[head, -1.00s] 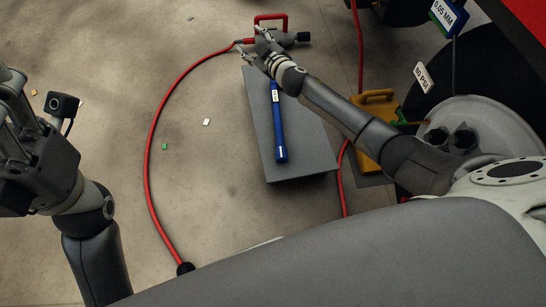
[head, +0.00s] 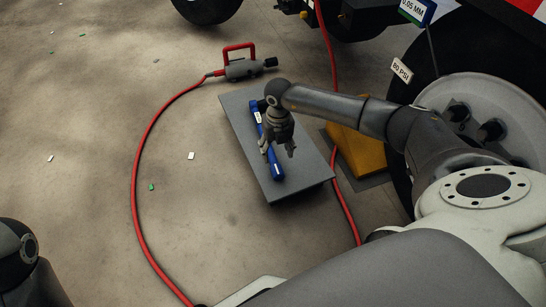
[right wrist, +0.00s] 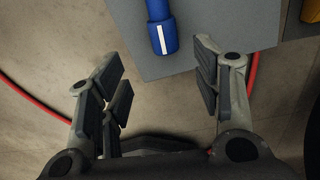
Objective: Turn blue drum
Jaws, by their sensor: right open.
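A long blue cylindrical tool (head: 273,160) with white marks lies on the grey raised plate (head: 238,112). No separate blue drum can be told apart from it. My right gripper (head: 279,152) is over the plate, pointing down, and hides part of the tool. In the right wrist view the fingers (right wrist: 163,62) are spread and empty. The tool's rounded blue end (right wrist: 165,36) with a white line lies ahead, near the gap between them. I cannot tell if any finger touches it. My left gripper is out of view; only part of that arm shows at lower left.
A grey tool with a red handle (head: 238,52) and red hose (head: 137,170) lies beyond the plate. A yellow block (head: 360,155) and a large wheel (head: 465,105) stand at right. A blue sign reading 0.05 MM (head: 417,10) is at upper right.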

